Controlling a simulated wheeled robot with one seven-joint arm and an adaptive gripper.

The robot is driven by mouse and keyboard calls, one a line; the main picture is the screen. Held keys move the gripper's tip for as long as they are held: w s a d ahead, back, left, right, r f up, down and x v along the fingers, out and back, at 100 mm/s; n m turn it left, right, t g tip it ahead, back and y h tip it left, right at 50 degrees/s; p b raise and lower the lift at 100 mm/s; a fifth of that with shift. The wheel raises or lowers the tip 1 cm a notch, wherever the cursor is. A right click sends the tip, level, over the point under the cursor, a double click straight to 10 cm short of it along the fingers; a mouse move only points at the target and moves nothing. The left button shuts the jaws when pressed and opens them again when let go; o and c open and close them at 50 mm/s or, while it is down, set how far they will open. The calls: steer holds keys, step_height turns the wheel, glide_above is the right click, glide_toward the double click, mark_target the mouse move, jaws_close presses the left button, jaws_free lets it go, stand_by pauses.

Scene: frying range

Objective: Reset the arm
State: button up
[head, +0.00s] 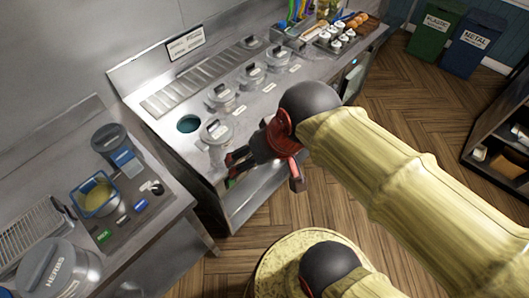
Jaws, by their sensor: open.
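My gripper (237,162) is black with red parts. It hangs in front of the steel counter (187,163) near its front edge and points to the left. Its fingers are apart and I see nothing between them. My arm in its yellow cover reaches in from the lower right and hides part of the counter's right front and the floor.
The counter holds several lidded clear containers (221,97) and a round dark opening (188,124). A lower counter (130,232) at left holds a blue-rimmed container (95,197) and a pot labelled HERBS (58,270). Green (434,32) and blue (472,44) bins stand upper right. Wood floor is clear.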

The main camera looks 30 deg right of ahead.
steer(key=shift+s+d+r+n+t+h, duration=0.25)
steer(key=shift+d+r+n+t, duration=0.2)
steer(key=shift+r, duration=0.3)
